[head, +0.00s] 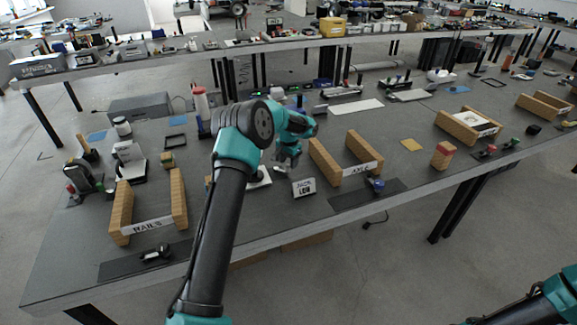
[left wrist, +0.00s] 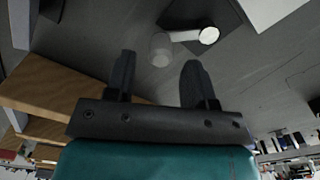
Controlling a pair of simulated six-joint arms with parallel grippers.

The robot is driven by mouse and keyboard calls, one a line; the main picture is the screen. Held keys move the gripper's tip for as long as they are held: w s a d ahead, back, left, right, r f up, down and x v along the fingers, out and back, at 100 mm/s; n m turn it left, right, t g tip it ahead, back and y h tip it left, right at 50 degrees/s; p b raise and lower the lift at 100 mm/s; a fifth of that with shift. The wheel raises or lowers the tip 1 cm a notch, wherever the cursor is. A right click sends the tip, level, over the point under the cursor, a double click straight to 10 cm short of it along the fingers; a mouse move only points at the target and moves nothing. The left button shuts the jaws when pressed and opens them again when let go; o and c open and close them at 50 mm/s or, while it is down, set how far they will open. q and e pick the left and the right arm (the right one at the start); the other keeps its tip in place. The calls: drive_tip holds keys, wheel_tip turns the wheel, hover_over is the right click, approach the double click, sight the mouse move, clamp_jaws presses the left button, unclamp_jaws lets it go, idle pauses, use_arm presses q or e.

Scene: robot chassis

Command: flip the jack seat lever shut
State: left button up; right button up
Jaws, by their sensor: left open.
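The jack seat lever appears to be the white round-ended bar (left wrist: 195,36) in the left wrist view. It lies over a dark square plate (left wrist: 222,22), just beyond my fingertips. A pale, rounded, see-through-looking piece (left wrist: 161,50) is at its left end, between the fingertips in the picture. My left gripper (left wrist: 158,68) is open with nothing visibly held. In the head view my left gripper (head: 286,164) hangs low over the table behind a small white sign (head: 304,187), whose lettering is hard to read. My left arm hides part of the seat there. My right gripper is out of frame.
A wooden frame marked AXLE (head: 322,162) stands right of my left gripper. Another, marked RAILS (head: 122,208), stands at the left. A dark mat (head: 350,198) lies at the table's front edge. Other small parts are scattered behind and at the right.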

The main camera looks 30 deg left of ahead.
use_arm(q)
drive_tip(key=shift+f, duration=1.25)
drive_tip(key=shift+c, duration=0.4)
drive_tip(key=c, duration=0.8)
drive_tip(key=shift+w+a+n, duration=0.25)
drive_tip(key=shift+w+n, duration=0.3)
drive_tip(key=shift+n, duration=0.65)
drive_tip(key=shift+w+a+n, duration=0.25)
drive_tip(key=shift+w+n, duration=0.3)
drive_tip(key=shift+n, duration=0.65)
drive_tip(key=shift+c, duration=0.2)
clamp_jaws()
drive_tip(key=o, duration=0.9)
unclamp_jaws()
drive_tip(key=shift+r, duration=0.1)
wheel_tip(320, 180, up, 17)
drive_tip(key=shift+r, duration=0.15)
drive_tip(key=shift+d, duration=0.1)
